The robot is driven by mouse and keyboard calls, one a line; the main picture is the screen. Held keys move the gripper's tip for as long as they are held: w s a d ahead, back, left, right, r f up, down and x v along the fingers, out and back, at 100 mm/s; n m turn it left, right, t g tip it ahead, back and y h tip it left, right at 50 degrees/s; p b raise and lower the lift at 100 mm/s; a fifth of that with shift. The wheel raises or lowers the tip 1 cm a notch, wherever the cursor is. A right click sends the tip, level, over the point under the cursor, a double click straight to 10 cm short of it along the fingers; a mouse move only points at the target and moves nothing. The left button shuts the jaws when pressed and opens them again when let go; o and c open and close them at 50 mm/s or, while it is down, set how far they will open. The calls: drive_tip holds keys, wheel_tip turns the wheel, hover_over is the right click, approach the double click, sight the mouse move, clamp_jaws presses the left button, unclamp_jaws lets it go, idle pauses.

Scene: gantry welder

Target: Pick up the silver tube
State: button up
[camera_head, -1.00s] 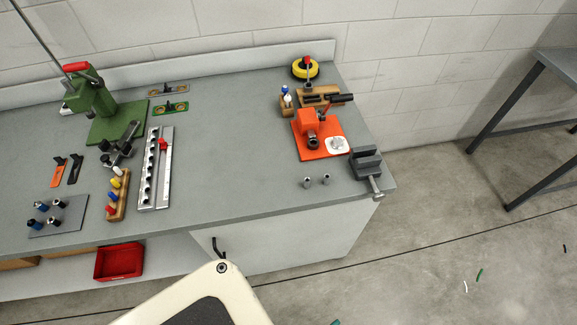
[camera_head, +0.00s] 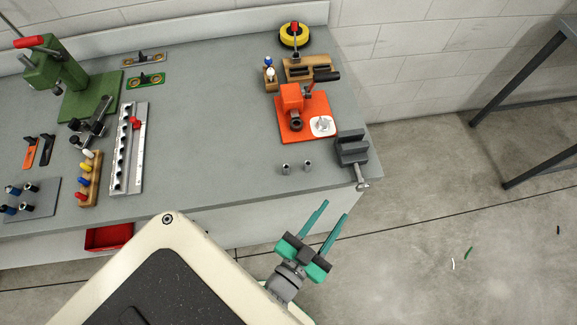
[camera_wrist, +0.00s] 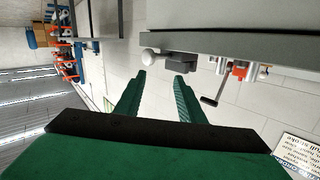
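Two short silver tubes stand upright side by side near the front edge of the bench in the head view, a left one (camera_head: 286,168) and a right one (camera_head: 308,166). They look alike, and I cannot tell which one is meant. My gripper (camera_head: 335,208) is in front of the bench's front edge, to the right of and nearer the camera than the tubes. Its two teal fingers are apart with nothing between them. In the wrist view the open fingers (camera_wrist: 160,76) show with an empty gap. I cannot make out the tubes there.
A grey vise (camera_head: 352,150) sits at the bench's right front corner, close to the tubes. An orange-based fixture (camera_head: 294,128) stands behind them. The bench top (camera_head: 215,150) is clear to their left. Its front edge lies between gripper and tubes.

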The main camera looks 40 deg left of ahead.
drive_tip(key=w+a+r+n+y, duration=0.5)
drive_tip(key=w+a+r+y, duration=0.15)
drive_tip(key=a+r, duration=0.45)
drive_tip(key=w+a+r+n+y, duration=0.55)
drive_tip(key=w+a+r, duration=0.25)
drive_tip(key=a+r, duration=0.3)
drive_tip(key=s+a+r+n+g+y, duration=0.3)
drive_tip(key=s+a+r+n+g, duration=0.2)
drive_tip(key=a+n+g, duration=0.4)
drive_tip(key=s+a+r+n+g+y, duration=0.45)
drive_tip(key=a+n+g, duration=0.2)
drive_tip(key=n, duration=0.45)
drive_tip(key=s+a+f+n+g+h, duration=0.3)
drive_tip(key=s+n+h, duration=0.1)
drive_tip(key=s+n, duration=0.2)
drive_tip(key=n+t+h, duration=0.2)
drive_tip(key=n+h, duration=0.8)
drive_tip(key=h, duration=0.7)
hover_over(287, 166)
wheel_tip(287, 166, down, 18)
drive_tip(key=f, duration=0.1)
drive_tip(key=shift+g, duration=0.25)
drive_tip(key=f, duration=0.5)
drive_tip(key=shift+s+d, duration=0.15)
drive_tip(key=shift+s, duration=0.25)
wheel_tip(287, 166, down, 5)
drive_tip(key=shift+w+r, duration=0.1)
drive_tip(key=shift+w, duration=0.05)
